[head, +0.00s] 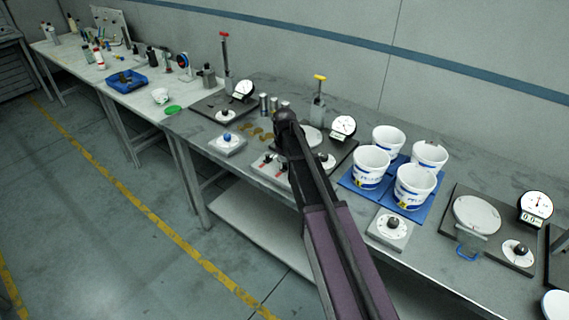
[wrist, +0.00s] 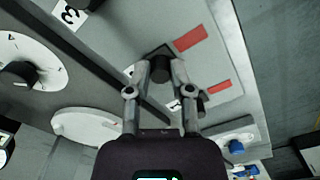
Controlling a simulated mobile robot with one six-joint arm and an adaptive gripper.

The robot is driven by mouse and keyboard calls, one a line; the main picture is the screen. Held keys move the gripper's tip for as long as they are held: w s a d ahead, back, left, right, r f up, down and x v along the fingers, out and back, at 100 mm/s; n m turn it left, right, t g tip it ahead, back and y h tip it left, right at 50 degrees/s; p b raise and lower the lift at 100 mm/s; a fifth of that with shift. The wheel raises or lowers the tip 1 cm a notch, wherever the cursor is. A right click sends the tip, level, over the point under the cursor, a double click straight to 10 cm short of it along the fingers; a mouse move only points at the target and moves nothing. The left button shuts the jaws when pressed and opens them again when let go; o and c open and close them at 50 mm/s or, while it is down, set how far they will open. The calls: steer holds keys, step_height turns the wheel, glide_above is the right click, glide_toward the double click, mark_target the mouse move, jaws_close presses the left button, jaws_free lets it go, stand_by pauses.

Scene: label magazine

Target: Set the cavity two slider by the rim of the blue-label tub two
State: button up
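The slider plate (head: 270,165) lies near the front of the bench, mostly behind my arm in the head view. In the wrist view the grey plate (wrist: 218,60) carries black slider knobs, red bars and number labels. My gripper (wrist: 160,70) is partly closed, with its fingers on both sides of the middle black knob (wrist: 160,66), seemingly the cavity two slider; it looks held. Beside it are the knob by label 1 (wrist: 200,103) and the knob by label 3 (wrist: 88,4). White tubs with blue labels (head: 370,168) stand upright on a blue mat (head: 349,184); I cannot read which is tub two.
A dial gauge (head: 343,127) and a yellow-handled post (head: 319,95) stand behind my gripper. A block with a blue knob (head: 227,143) is to its left. A dial block (head: 391,228) and a round-plate gauge station (head: 477,215) are to the right.

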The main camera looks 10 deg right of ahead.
mark_target(278, 175)
jaws_close()
steer(key=shift+s+a, duration=1.3)
steer(key=shift+a, duration=0.1)
steer(key=o, duration=0.7)
jaws_free()
